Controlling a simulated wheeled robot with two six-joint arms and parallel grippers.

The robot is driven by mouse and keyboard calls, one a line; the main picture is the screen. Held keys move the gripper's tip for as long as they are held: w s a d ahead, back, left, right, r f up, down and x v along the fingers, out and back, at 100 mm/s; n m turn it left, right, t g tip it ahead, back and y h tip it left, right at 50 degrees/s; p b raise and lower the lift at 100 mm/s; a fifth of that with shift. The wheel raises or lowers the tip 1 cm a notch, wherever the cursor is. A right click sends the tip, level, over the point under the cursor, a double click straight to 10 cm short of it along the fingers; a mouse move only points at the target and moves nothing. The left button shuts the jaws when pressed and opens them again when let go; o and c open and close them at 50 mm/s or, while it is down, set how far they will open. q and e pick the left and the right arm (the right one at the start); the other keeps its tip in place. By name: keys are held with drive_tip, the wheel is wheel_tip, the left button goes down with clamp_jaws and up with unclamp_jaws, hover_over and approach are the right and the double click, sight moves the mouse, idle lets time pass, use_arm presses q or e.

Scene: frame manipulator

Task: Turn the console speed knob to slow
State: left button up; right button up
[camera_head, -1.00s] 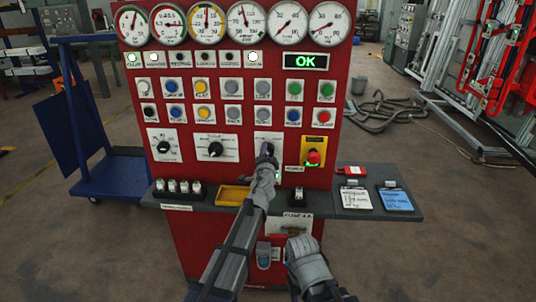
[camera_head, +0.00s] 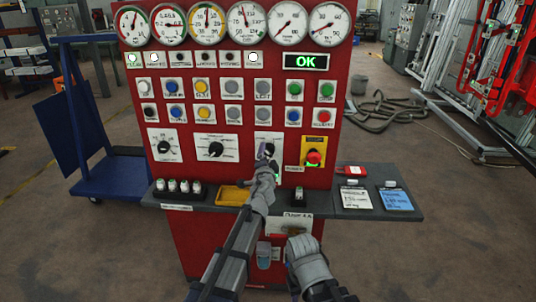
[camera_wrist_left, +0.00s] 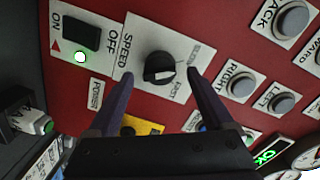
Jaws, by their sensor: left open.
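The speed knob (camera_wrist_left: 160,68) is a round black knob on a white plate marked SPEED, with FAST and another, blurred label at its right. A light mark shows on its lower right side; I cannot tell for sure which label it points at. My left gripper (camera_wrist_left: 155,92) is open, with one dark finger on each side of the knob, apart from it in the picture. In the head view the left gripper (camera_head: 266,162) is in front of the lower part of the speed plate (camera_head: 277,140). My right arm shows low in the head view, its fingers unclear.
The red console (camera_head: 235,65) carries gauges, buttons and two other black knobs at the left. A red emergency button (camera_head: 314,157) on yellow is right of the speed plate. A grey shelf (camera_head: 335,190) juts out below. A blue cart (camera_head: 105,175) stands at the left.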

use_arm(q)
drive_tip(key=s, duration=0.5)
drive_tip(key=shift+s+d+r, duration=0.1)
drive_tip(key=shift+s+r, duration=0.1)
drive_tip(key=shift+s, duration=0.1)
drive_tip(key=s+a+f+n+g+y+p, duration=0.2)
drive_tip(key=s+a+f+n+g+p, duration=0.15)
drive_tip(key=s, duration=0.25)
drive_tip(key=s+a+f+n+g+y+p, duration=0.2)
drive_tip(key=s+f+n+g, duration=0.15)
drive_tip(key=s, duration=0.25)
drive_tip(key=s+d+f+g+h+p, duration=0.1)
drive_tip(key=s+d+g, duration=0.1)
drive_tip(key=s, duration=0.5)
drive_tip(key=s+d+f+n+g+h+p, duration=0.1)
drive_tip(key=s+d+f+g, duration=0.1)
drive_tip(key=s+g, duration=0.3)
drive_tip(key=s+d+f+g+h+p, duration=0.1)
drive_tip(key=s+d+f+g, duration=0.1)
drive_tip(key=s, duration=0.9)
drive_tip(key=shift+d+n+g, duration=0.3)
drive_tip(key=shift+d+g, duration=0.1)
drive_tip(key=shift+g, duration=0.4)
